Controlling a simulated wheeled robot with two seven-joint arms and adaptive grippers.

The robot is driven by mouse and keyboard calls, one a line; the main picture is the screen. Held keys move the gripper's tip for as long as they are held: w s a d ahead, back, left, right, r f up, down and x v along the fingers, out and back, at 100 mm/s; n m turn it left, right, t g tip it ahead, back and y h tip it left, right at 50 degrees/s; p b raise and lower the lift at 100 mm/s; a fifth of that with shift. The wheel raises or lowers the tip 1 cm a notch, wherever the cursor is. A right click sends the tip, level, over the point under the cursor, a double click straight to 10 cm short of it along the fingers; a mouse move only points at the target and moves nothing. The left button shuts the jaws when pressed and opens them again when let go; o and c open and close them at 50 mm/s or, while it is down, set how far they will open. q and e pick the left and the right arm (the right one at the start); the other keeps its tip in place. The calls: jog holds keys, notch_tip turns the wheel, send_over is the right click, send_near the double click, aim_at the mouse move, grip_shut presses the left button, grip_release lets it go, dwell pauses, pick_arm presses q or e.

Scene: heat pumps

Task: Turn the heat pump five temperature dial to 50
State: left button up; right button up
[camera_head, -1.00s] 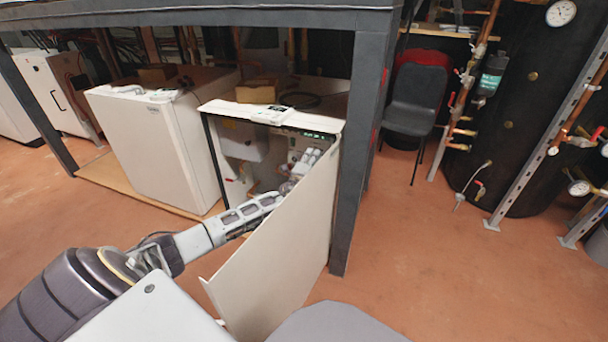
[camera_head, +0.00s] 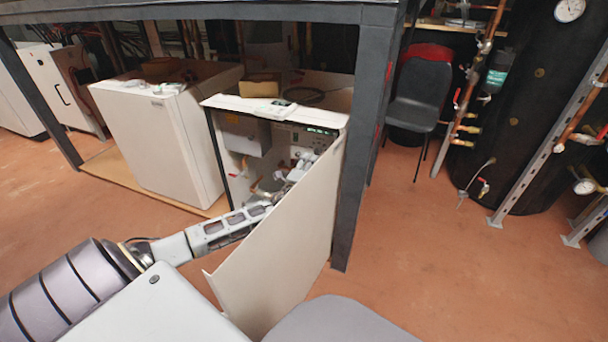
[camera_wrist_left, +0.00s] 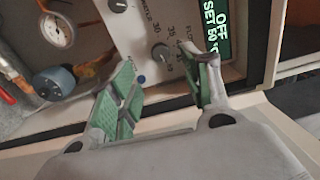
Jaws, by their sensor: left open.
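The open heat pump (camera_head: 228,158) stands under the dark frame, its white front panel swung out (camera_head: 285,230). Its control panel (camera_head: 284,135) shows inside. In the left wrist view the temperature dial (camera_wrist_left: 161,53) is a small dark knob with numbers printed around it. A green display (camera_wrist_left: 214,35) beside it reads OFF and SET 50. My left gripper (camera_wrist_left: 159,62) is open, with its green-padded fingers spread on either side of the dial in the picture. I cannot tell whether they touch it. In the head view the gripper (camera_head: 299,167) is small and partly hidden by the swung-out panel.
A second dark knob (camera_wrist_left: 117,5) and a round gauge (camera_wrist_left: 57,31) sit near the dial. The swung-out panel and a dark frame post (camera_head: 352,190) stand right of my forearm. A closed white unit (camera_head: 150,138) is at left. Open floor (camera_head: 450,270) lies to the right.

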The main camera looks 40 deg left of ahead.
pick_arm(q)
jog(key=shift+v, duration=2.25)
